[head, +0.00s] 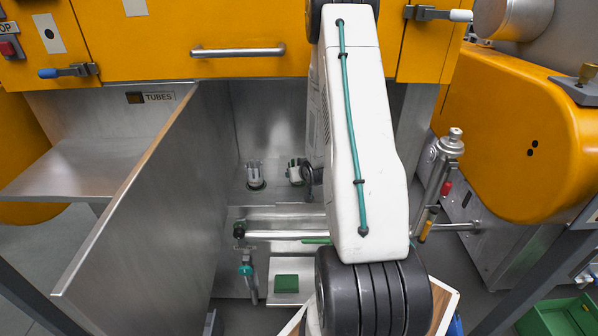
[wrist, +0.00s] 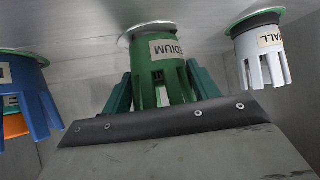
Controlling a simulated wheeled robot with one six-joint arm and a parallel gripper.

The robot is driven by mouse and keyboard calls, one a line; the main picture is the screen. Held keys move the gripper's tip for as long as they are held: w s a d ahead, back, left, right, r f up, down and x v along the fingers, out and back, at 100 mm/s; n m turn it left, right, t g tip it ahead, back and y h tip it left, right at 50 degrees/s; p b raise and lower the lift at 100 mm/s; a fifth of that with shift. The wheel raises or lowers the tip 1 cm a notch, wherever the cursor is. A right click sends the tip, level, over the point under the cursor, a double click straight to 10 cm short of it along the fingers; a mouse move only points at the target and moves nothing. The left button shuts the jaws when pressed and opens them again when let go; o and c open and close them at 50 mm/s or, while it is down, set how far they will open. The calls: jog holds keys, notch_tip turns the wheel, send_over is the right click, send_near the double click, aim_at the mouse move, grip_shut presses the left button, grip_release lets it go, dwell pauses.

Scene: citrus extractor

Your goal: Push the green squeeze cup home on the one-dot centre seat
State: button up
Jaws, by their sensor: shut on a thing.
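The green squeeze cup (wrist: 160,62), labelled with partly visible letters "DIUM", is in the wrist view, slotted prongs toward me. Its far end meets a pale round seat ring (wrist: 150,27) in the metal panel; I cannot tell whether it is fully home. My gripper (wrist: 162,92) is shut on the cup, with a green finger on either side. No dot mark shows at this seat. In the head view my gripper and the green cup are hidden behind my white arm.
A white cup (wrist: 265,50) sits in the seat to the right, and a blue cup (wrist: 28,95) hangs at left with an orange part (wrist: 14,125) behind it. In the head view a metal door (head: 150,190) stands left of the bay, and a steel bar (head: 285,234) crosses its front.

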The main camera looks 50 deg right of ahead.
jog(key=o, duration=1.1)
jog(key=shift+o, duration=0.2)
jog(key=v, duration=0.7)
jog(key=shift+s+a+r, duration=0.1)
jog(key=shift+s+r, duration=0.05)
jog(key=shift+r, duration=0.05)
jog(key=shift+s, duration=0.1)
